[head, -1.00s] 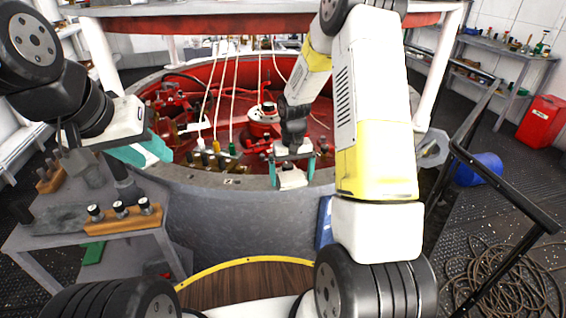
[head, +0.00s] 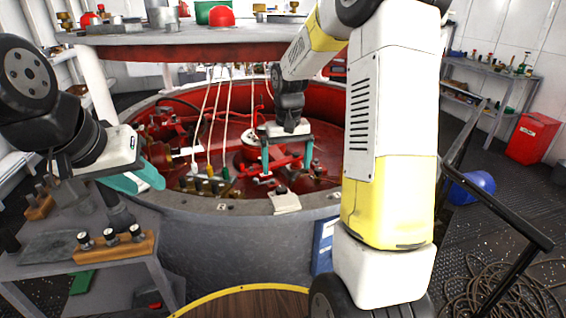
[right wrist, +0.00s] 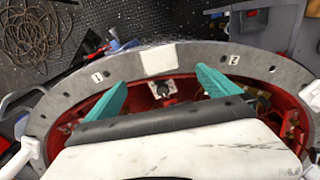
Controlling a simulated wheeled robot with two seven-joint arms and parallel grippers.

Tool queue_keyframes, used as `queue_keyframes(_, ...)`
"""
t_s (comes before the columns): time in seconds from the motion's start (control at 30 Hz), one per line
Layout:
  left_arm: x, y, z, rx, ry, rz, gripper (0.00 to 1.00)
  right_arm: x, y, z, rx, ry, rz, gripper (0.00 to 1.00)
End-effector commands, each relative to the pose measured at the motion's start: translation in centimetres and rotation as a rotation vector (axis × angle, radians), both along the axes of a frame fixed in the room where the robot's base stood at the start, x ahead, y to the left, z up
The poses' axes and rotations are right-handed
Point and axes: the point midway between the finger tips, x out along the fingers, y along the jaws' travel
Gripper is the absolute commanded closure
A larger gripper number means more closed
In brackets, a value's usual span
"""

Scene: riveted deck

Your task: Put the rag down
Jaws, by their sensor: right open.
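The rag (head: 285,202) is a small cream-white cloth. It lies on the grey rim (head: 240,207) of the round red-lined well, its front edge hanging slightly over the outer side. In the right wrist view the rag (right wrist: 160,59) lies flat on the rim, between the plates marked 1 and 2. My right gripper (head: 286,160) is open and empty, above the well's inside and beyond the rag, apart from it. Its two teal fingers (right wrist: 160,88) are spread wide in the right wrist view. My left gripper (head: 140,178) hangs at the left over the side bench; its jaw gap is unclear.
Several cables hang into the well (head: 320,110), with colored connectors near the rim. A raised round platform (head: 190,42) stands above it. A grey bench (head: 90,255) at left holds wooden blocks with knobs. A black railing (head: 490,195) and coiled rope (head: 500,290) are at right.

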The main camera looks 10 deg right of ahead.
Motion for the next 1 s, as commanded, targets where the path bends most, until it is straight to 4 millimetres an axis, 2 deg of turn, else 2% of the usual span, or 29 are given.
queue_keyframes(0.03,0.0,0.0,0.0,0.000,0.000,0.000,0.64,-1.0,0.1,1.9,0.007,-0.033,-0.001,0.00)
queue_keyframes(0.2,0.0,0.0,0.0,0.000,0.000,0.000,0.64,-6.2,0.4,8.1,0.043,-0.156,0.002,0.00)
queue_keyframes(0.4,0.0,0.0,0.0,0.000,0.000,0.000,0.64,-13.4,1.0,12.8,0.096,-0.305,0.008,0.00)
queue_keyframes(0.6,0.0,0.0,0.0,0.000,0.000,0.000,0.64,-19.6,1.6,14.4,0.149,-0.435,0.016,0.00)
queue_keyframes(0.7,0.0,0.0,0.0,0.000,0.000,0.000,0.64,-21.5,1.9,14.5,0.168,-0.477,0.017,0.00)
queue_keyframes(0.83,0.0,0.0,0.0,0.000,0.000,0.000,0.64,-22.7,2.1,14.5,0.180,-0.503,0.021,0.00)
queue_keyframes(1.0,0.0,0.0,0.0,0.000,0.000,0.000,0.64,-22.9,2.1,14.4,0.182,-0.508,0.021,0.00)
